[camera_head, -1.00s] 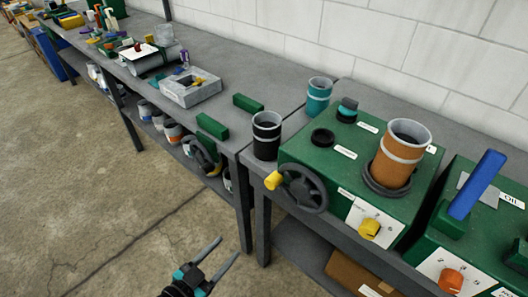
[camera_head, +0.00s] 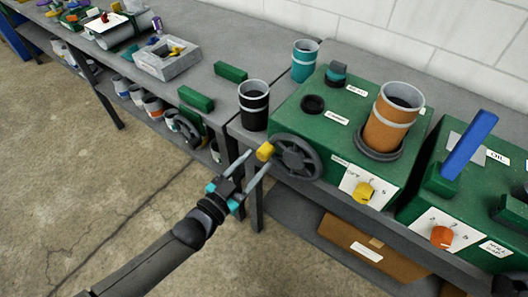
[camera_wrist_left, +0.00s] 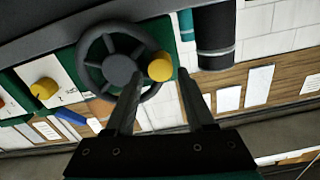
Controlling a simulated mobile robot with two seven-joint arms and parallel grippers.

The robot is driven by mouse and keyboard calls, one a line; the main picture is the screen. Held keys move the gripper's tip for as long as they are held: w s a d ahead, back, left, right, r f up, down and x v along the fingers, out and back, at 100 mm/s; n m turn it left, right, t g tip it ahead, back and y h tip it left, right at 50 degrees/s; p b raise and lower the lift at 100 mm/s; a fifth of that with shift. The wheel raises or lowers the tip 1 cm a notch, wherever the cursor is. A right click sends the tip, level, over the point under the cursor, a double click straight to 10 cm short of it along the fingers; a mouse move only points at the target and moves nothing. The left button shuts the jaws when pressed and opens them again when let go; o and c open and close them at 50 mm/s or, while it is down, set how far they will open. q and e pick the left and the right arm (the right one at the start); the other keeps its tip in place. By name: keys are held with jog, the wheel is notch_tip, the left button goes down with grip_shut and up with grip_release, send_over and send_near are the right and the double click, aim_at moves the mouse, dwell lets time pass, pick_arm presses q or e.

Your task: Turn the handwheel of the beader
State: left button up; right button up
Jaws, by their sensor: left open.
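The beader is a green box-shaped machine (camera_head: 318,140) on the bench. Its dark grey handwheel (camera_head: 297,157) is on the front left face, with a yellow knob (camera_head: 265,151) at the rim's left side. My left gripper (camera_head: 256,162) is open, with its fingers pointing toward the yellow knob and the wheel's left edge. In the left wrist view, the handwheel (camera_wrist_left: 118,66) and yellow knob (camera_wrist_left: 160,67) lie just beyond the fingertips, with the knob between their lines. Contact with the knob cannot be made out. My right gripper is not in view.
An orange cylinder (camera_head: 386,128) stands on the beader, and a black cylinder (camera_head: 254,108) stands at its left. A yellow dial (camera_head: 363,192) is on the front. Another green machine with a blue lever (camera_head: 474,142) stands at the right. The floor at the left is clear.

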aim_at(261, 156)
pick_arm(q)
jog(key=shift+x, duration=2.25)
grip_shut()
